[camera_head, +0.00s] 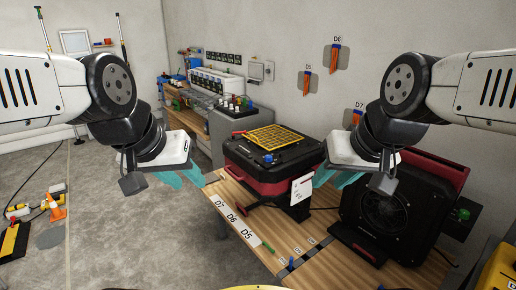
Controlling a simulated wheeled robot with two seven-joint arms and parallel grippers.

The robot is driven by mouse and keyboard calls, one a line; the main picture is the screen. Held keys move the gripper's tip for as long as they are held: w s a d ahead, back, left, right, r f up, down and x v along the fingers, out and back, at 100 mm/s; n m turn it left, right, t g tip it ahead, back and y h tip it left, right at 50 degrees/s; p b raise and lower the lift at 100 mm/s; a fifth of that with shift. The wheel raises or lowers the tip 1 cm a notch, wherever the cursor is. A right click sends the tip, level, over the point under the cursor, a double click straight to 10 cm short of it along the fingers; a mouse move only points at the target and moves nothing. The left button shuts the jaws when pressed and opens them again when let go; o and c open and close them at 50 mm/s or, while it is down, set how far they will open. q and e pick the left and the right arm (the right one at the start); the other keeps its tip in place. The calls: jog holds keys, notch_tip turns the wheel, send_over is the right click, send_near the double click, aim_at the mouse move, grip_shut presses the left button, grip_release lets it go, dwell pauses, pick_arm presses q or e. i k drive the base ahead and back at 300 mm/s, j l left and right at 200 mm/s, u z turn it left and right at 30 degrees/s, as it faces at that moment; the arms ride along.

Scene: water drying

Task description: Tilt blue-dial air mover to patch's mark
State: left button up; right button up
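The air mover with a small blue dial (268,158) is a black and red box (252,178) with a yellow grille on its upper face. It stands on the wooden bench near the middle. A white tag (302,189) hangs on its right side. My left gripper (183,177) is left of it, open and empty, its teal fingers apart. My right gripper (338,176) is at its right side, open, and appears empty; I cannot tell whether it touches the box. Wall patches D5 (308,84), D6 (337,57) and D7 (355,116) carry orange marks.
A second black and red air mover (388,208) with a green dial (463,213) stands on the right of the bench. A label strip (233,219) reading D7, D6, D5 lies along the bench's front edge.

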aim_at(295, 153)
jog(key=i+j, duration=0.15)
jog(key=i, duration=0.25)
jog(key=i+j, duration=0.2)
jog(key=i, duration=0.2)
jog(key=i+j+u, duration=0.1)
jog(key=i, duration=0.35)
